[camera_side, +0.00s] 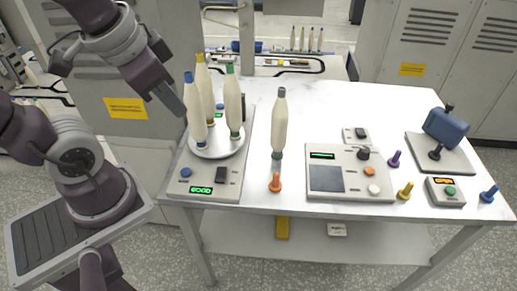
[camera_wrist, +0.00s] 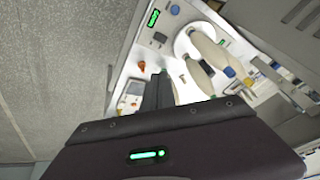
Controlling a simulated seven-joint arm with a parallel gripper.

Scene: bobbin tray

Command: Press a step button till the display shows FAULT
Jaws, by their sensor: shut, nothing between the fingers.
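A grey tray unit (camera_side: 232,178) carries a round white plate (camera_side: 215,152) with three cream bobbins, topped blue (camera_side: 195,112), yellow (camera_side: 205,90) and green (camera_side: 232,103). Its front display (camera_side: 201,190) glows green and appears to read GOOD. A blue button (camera_side: 185,173) is at its front left, and a second blue button (camera_side: 220,106) shows at its back. A black switch (camera_side: 221,174) sits at the front right. My gripper (camera_side: 174,102) is shut and empty, above and left of the tray unit, apart from it. In the wrist view its fingers (camera_wrist: 160,78) point toward the table.
A grey-topped bobbin (camera_side: 280,120) stands right of the tray unit. The table's back middle is clear.

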